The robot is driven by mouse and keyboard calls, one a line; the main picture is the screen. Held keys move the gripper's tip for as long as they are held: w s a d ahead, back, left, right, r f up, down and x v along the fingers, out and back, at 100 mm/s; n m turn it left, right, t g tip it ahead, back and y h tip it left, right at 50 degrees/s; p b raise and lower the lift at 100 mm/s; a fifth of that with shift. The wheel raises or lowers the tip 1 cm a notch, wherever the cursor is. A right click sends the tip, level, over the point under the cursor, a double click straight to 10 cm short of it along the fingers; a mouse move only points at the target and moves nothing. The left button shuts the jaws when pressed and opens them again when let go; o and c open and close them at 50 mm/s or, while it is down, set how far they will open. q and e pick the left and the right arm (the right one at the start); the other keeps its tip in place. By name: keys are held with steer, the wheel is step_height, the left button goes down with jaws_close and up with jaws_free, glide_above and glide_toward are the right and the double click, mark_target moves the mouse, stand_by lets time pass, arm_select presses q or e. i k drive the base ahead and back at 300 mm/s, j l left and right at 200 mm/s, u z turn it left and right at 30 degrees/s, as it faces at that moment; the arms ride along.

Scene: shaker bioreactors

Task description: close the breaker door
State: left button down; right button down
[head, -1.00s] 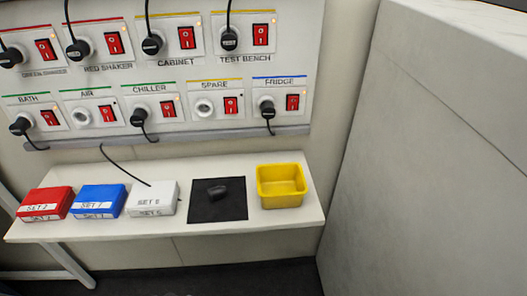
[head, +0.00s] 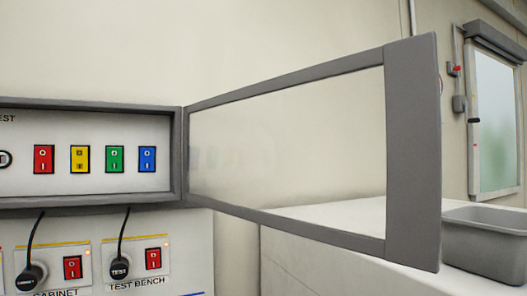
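The breaker door (head: 412,150) is a clear pane in a grey frame, seen in the head view. It stands wide open, swung out to the right from the right edge of the grey breaker box (head: 180,155). Inside the box are red (head: 44,159), yellow (head: 80,159), green (head: 115,159) and blue (head: 147,159) switches on a white panel. The left part of the box is cut off by the picture edge. Neither of my grippers shows in this view.
Below the box are the CABINET (head: 73,267) and TEST BENCH (head: 153,261) switches with plugged black cables. A white block-like surface (head: 340,215) lies behind and below the door. A grey bin (head: 490,240) stands at the right, near a door with a glass pane (head: 496,125).

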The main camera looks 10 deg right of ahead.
mark_target(413, 222)
steer(key=k+j+u, duration=0.1)
steer(key=k+u, duration=0.15)
steer(key=k, duration=0.35)
steer(key=l+u, duration=0.1)
steer(key=u, duration=1.1)
steer(key=k+l, duration=0.45)
steer(key=l, duration=0.2)
steer(key=k+l, duration=0.45)
steer(key=l, duration=0.2)
steer(key=k+l, duration=0.45)
steer(key=l, duration=0.2)
steer(key=k+l+u, duration=0.1)
steer(key=k+l, duration=0.35)
steer(key=l, duration=0.2)
steer(key=j+z, duration=0.1)
steer(key=z, duration=0.9)
steer(key=k+j+z, duration=0.1)
steer(key=z, duration=0.35)
